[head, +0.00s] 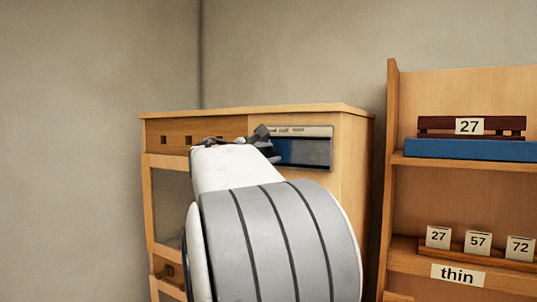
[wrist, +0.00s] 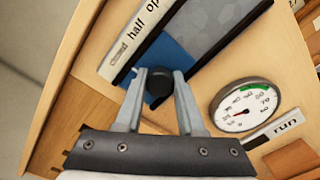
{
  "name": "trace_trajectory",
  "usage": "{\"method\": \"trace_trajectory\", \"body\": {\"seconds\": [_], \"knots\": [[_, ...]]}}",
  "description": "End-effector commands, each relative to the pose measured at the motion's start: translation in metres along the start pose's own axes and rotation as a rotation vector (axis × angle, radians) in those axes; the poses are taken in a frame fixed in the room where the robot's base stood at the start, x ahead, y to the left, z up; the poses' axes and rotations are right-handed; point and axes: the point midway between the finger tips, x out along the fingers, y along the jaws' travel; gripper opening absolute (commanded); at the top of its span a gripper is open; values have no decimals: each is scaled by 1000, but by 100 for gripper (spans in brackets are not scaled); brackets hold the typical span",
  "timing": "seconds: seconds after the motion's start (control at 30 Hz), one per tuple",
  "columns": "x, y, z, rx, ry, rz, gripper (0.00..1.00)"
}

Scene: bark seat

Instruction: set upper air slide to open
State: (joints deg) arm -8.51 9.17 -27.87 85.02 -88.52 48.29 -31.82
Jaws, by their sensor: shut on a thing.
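The upper air slide (head: 313,152) is a dark-framed slot in the upper side of a wooden cabinet, with a blue area and a grey area in it. In the wrist view a blue plate (wrist: 178,58) lies beside a grey speckled area. A label strip (wrist: 133,43) along the slot reads "half op", cut off by the picture edge, with a smaller, hard-to-read word beside it. My gripper (wrist: 158,82) is shut on a round black knob (wrist: 157,88) at the blue plate. In the head view my arm hides the knob and the slot's left end.
A round gauge (wrist: 245,106) with a green band and a "run" label (wrist: 287,125) are close to my gripper. A wooden shelf (head: 393,180) with a blue tray and numbered tags stands right of the cabinet (head: 350,190). Plain wall lies behind.

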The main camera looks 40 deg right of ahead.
Motion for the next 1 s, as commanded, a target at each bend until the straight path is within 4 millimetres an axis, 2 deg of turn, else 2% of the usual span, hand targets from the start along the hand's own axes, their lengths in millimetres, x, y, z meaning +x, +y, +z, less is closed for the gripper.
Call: {"method": "trace_trajectory", "body": {"seconds": [0.17,0.4,0.6,0.97,1.0], "knots": [[0,-5,2,1,1,-2,0],[0,-34,36,5,-1,-3,0],[0,-49,62,2,-1,-2,0],[1,-52,68,-1,-2,-5,0],[1,-52,68,-1,-2,-6,40]]}}
